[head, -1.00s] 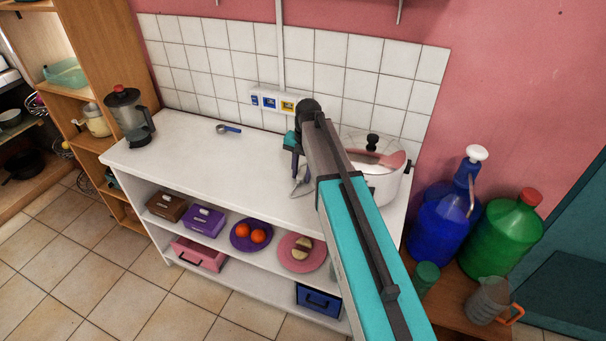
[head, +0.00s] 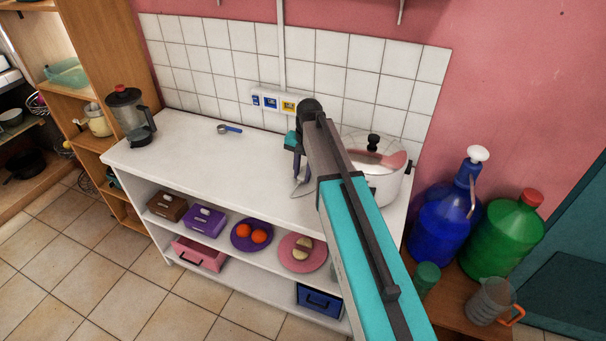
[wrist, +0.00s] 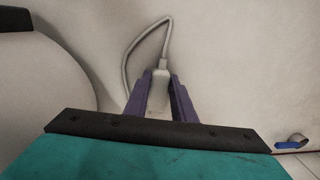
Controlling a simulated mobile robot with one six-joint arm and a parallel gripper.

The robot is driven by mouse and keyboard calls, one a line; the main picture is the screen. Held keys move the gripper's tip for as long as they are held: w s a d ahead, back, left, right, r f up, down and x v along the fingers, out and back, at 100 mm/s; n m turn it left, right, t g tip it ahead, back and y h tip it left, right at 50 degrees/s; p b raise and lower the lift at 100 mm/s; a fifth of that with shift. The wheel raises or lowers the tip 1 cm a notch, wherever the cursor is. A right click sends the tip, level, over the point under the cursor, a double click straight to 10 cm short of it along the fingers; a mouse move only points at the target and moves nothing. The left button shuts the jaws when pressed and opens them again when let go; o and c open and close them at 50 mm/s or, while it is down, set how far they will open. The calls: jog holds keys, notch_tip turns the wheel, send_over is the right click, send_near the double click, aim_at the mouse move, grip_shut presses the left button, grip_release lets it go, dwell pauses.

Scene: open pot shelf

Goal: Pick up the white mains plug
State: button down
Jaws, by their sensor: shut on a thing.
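The white mains plug (wrist: 160,78) shows in the wrist view between the two purple fingers of my gripper (wrist: 159,88). The fingers are shut on it, one on each side. Its pale cable (wrist: 128,55) leaves the far end and loops to the left over the white surface. In the head view my gripper (head: 298,178) points down at the worktop, left of the pot. I cannot tell whether the plug still touches the worktop.
A socket strip (head: 270,101) is on the tiles behind.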

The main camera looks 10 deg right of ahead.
aim_at(302, 174)
jog(key=shift+r, duration=0.1)
jog(key=shift+r+b, duration=0.8)
jog(key=shift+r, duration=0.75)
jog(key=s+b, duration=0.1)
jog(key=s, duration=0.4)
jog(key=s+r+b, duration=0.1)
jog(key=s, duration=0.4)
jog(key=s+b, duration=0.1)
jog(key=s, duration=0.5)
jog(key=shift+r+b, duration=0.3)
jog(key=shift+b, duration=0.05)
jog(key=shift+r, duration=0.2)
notch_tip(302, 174, up, 10)
jog(key=p, duration=0.8)
jog(key=shift+p, duration=0.35)
jog(key=shift+w+f, duration=0.15)
